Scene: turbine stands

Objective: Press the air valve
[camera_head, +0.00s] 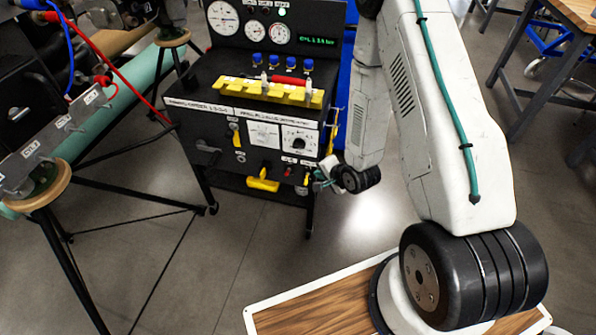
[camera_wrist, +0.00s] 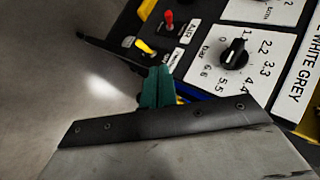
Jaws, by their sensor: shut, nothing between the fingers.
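The black control cart (camera_head: 212,72) carries the valve panel on its front. In the wrist view, an AIR label (camera_wrist: 187,32) sits beside a small red-tipped switch (camera_wrist: 169,19) and a yellow lever (camera_wrist: 146,47) on the panel's edge. I cannot tell which of the two is the air valve. My gripper (camera_head: 322,178) is at the lower right corner of the panel in the head view. Its teal fingers (camera_wrist: 158,86) are shut and empty, just below the yellow lever in the wrist view. I cannot tell whether they touch the panel.
A black bar dial (camera_wrist: 235,54) is right of the fingers. A yellow rack (camera_head: 262,92), blue knobs (camera_head: 273,62) and gauges (camera_head: 222,18) are on the cart. A stand with red and blue hoses (camera_head: 128,60) is at left. Grey floor (camera_head: 235,230) is open in front.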

